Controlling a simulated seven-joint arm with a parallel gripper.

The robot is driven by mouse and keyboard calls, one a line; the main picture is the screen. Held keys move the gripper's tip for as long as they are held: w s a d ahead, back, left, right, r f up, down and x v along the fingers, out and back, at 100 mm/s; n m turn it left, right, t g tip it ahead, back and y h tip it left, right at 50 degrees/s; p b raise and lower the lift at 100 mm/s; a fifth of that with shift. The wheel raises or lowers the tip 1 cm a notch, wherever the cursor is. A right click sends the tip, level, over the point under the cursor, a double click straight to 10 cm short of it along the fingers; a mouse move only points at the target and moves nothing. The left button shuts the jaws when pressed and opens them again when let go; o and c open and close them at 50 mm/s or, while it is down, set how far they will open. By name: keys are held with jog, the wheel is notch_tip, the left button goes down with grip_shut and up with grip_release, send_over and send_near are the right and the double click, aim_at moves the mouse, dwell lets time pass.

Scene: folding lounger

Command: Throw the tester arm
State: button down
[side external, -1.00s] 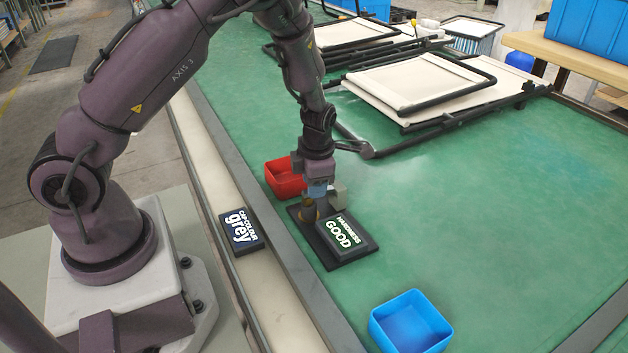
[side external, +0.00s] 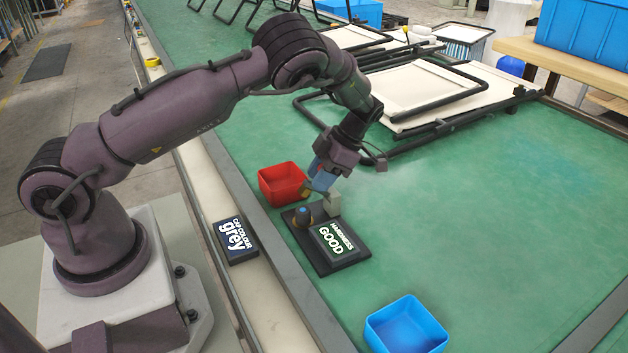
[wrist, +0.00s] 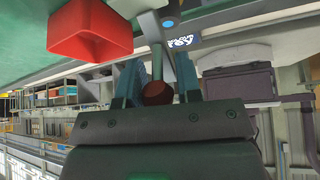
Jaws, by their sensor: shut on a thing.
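The hardness tester (side external: 328,262) is a black plate on the green bench, with a lit display (side external: 335,241) reading HARDNESS GOOD. A small blue-topped piece (side external: 303,214) stands in a brownish holder on its left. A pale grey block (side external: 332,203) stands at its back. My gripper (side external: 319,182) is tilted just above and behind the tester. In the wrist view my gripper (wrist: 158,88) has its blue fingers either side of a dark red-brown knob (wrist: 157,94) on a grey bar, which looks like the tester arm. Its joint to the tester is hidden.
A red bin (side external: 283,182) stands close left of my gripper, and a blue bin (side external: 405,325) at the front. A sign (side external: 235,241) reading CAP COLOUR grey lies on the bench's left ledge. Lounger frames (side external: 420,95) lie behind; the bench at right is clear.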

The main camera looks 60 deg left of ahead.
jog(key=shift+w+a+r+g, duration=0.1)
jog(key=shift+w+g, duration=0.3)
jog(key=shift+g, duration=0.4)
jog(key=shift+w+d+r+g, duration=0.1)
jog(key=shift+w+g, duration=0.35)
jog(key=shift+g, duration=0.35)
jog(key=shift+w+a+g, duration=0.1)
jog(key=shift+w+g, duration=0.3)
jog(key=shift+g, duration=0.4)
jog(key=c, duration=0.9)
grip_release()
jog(key=shift+w, duration=0.1)
jog(key=shift+o, duration=0.2)
